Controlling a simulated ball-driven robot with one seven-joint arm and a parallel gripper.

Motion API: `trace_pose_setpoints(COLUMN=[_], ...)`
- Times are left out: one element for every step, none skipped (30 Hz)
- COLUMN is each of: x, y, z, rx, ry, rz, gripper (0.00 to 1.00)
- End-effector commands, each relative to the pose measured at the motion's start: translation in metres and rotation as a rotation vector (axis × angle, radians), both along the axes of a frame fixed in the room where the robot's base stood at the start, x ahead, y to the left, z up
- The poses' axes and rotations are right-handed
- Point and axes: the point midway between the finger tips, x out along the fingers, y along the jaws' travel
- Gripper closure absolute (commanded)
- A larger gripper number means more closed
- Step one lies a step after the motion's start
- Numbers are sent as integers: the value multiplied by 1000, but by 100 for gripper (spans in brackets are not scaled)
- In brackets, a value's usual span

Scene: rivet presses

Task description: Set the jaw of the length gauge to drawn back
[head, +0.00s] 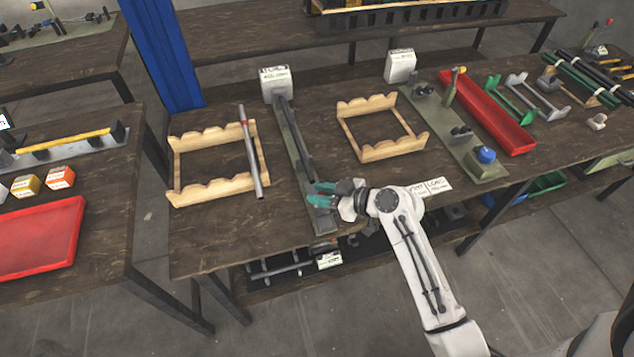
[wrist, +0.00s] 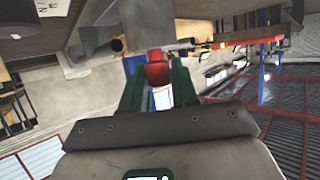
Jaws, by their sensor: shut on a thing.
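The length gauge (head: 316,232) is a long, narrow grey-green bed with a dark bar along it, lying front to back on the table. A white labelled block stands at its far end. My gripper (head: 318,193) is at the near part of the gauge, its green fingers over the bed. In the wrist view, the fingers are closed on a red knob (wrist: 157,74), with grey metal just beyond it. The knob appears to belong to the gauge's jaw. The fingers and hand hide most of the jaw in the head view, so its position along the bed is unclear.
A wooden rack (head: 176,172) left of the gauge bears a grey rod (head: 252,160) with a red band. Another wooden rack (head: 345,133) stands empty to the right. Farther right are a fixture with a blue knob (head: 486,155) and a red tray (head: 520,142).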

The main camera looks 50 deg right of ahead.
Motion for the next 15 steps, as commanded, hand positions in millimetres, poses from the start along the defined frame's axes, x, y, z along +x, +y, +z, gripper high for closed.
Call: trace_pose_setpoints(x=[-3,-4,-5,-5,-5,-5,-5,-5,-6,-6,-6,-6,-6,-6,-5], y=[2,2,3,3,3,3,3,3,3,3,3,3,3,3,3], z=[-1,-1,-1,-1,-1,-1,-1,-1,-1,-1,-1,-1,-1,-1,-1], rx=[0,0,1,1,1,2,2,2,3,3,3,3,3,3,2], ry=[3,3,3,3,3,4,4,4,5,6,6,6,6,5,4], rz=[1,1,1,1,1,2,2,2,3,3,3,3,3,3,2], gripper=[100,100,100,100,100,100,100,100,100,100,100,67,64,62,58])
